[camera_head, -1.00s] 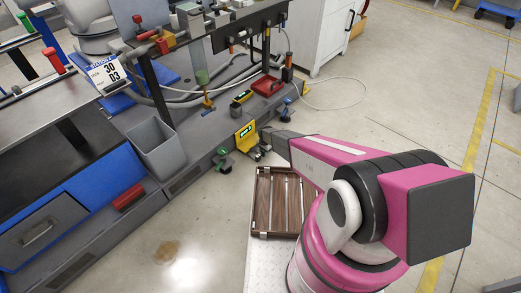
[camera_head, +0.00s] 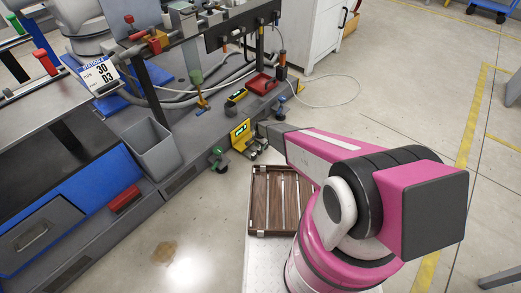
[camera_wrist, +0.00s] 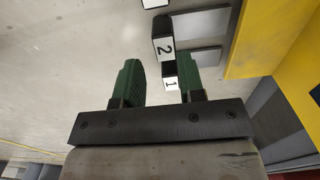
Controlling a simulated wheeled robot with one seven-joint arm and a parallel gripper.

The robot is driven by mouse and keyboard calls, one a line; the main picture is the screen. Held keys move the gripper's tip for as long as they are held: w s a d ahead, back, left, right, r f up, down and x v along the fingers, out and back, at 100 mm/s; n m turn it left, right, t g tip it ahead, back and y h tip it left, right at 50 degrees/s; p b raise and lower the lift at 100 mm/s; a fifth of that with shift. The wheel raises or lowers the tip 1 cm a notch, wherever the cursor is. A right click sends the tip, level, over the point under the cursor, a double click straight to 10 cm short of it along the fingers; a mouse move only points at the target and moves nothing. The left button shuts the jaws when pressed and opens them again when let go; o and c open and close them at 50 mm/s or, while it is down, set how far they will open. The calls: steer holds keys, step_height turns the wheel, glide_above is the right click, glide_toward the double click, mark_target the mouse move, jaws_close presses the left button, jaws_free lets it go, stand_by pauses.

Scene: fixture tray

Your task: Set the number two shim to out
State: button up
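In the wrist view the number two shim (camera_wrist: 164,38) is a dark block with a white face marked 2. A similar block marked 1 (camera_wrist: 170,77) sits just below it in the picture, and a third white-faced block (camera_wrist: 154,4) is cut off at the top edge. My gripper (camera_wrist: 158,68) is open, its two green fingers apart. The block marked 1 shows between the fingers, and the 2 lies beyond their tips; I see no contact. In the head view my arm reaches to the yellow fixture (camera_head: 240,134), and the shims cannot be made out.
A yellow panel (camera_wrist: 260,38) stands close on the right in the wrist view, beside grey plates (camera_wrist: 200,22). In the head view a grey bin (camera_head: 152,150) and a red tray (camera_head: 262,83) are on the bench side. A slatted wooden tray (camera_head: 253,200) lies below my arm.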

step_height(320, 180, up, 6)
steer(key=shift+f, duration=0.1)
stand_by(0.4)
steer(key=s+d+r+n, duration=0.2)
steer(key=s+d+r, duration=0.5)
steer(key=r, duration=0.7)
steer(key=s+d+r+n, duration=0.3)
steer(key=s+d+r, duration=0.5)
steer(key=r, duration=0.6)
steer(key=s+d+r+n, duration=0.2)
steer(key=s+d+r, duration=0.5)
steer(key=s+r, duration=0.4)
step_height(320, 180, up, 3)
steer(key=shift+d+r+n, duration=0.15)
steer(key=shift+d+n, duration=0.15)
steer(key=shift+d, duration=0.1)
steer(key=shift+w, duration=0.1)
